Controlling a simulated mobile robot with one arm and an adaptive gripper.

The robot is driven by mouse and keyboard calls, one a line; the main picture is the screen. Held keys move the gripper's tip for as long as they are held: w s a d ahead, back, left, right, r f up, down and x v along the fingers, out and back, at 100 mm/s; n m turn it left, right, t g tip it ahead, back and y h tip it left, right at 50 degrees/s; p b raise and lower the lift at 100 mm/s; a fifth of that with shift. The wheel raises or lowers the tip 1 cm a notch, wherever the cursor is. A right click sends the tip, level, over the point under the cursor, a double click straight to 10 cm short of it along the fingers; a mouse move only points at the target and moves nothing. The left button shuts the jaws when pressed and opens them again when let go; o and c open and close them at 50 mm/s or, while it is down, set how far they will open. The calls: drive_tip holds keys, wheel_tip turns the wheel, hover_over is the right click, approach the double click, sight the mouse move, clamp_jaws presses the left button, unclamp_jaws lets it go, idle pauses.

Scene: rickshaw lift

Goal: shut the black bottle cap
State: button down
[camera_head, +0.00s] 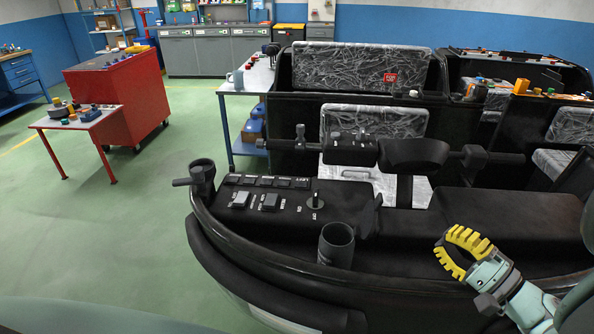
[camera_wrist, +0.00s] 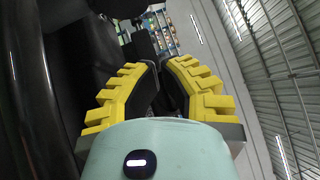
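I cannot make out with certainty which part is the black bottle cap. Two round black open-topped holders show in the head view: one (camera_head: 336,246) at the front of the black dashboard (camera_head: 270,222), and one (camera_head: 202,174) at its left corner with a short stub beside it. No separate cap or lid is clear on either. My gripper (camera_head: 443,243) is at the lower right, well to the right of both holders. Its yellow ribbed fingers also show in the wrist view (camera_wrist: 158,72), curved towards each other with a narrow gap between the tips. Nothing shows between them.
A black handlebar (camera_head: 415,154) crosses above the dashboard. Plastic-wrapped seats (camera_head: 362,68) stand behind it. A red cabinet (camera_head: 120,98) and a small red-legged table (camera_head: 78,121) stand to the left. The green floor (camera_head: 110,230) left of the vehicle is clear.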

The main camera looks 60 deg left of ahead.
sight(371, 216)
drive_tip(key=s+a+r+p, duration=0.1)
drive_tip(key=s+a+p, duration=0.1)
drive_tip(key=a, duration=0.3)
drive_tip(key=s+a+r+p, duration=0.1)
drive_tip(key=a+p, duration=0.2)
drive_tip(key=a, duration=0.3)
drive_tip(key=shift+s+a+r+p, duration=0.15)
drive_tip(key=shift+s+p, duration=0.2)
drive_tip(key=shift+s, duration=0.05)
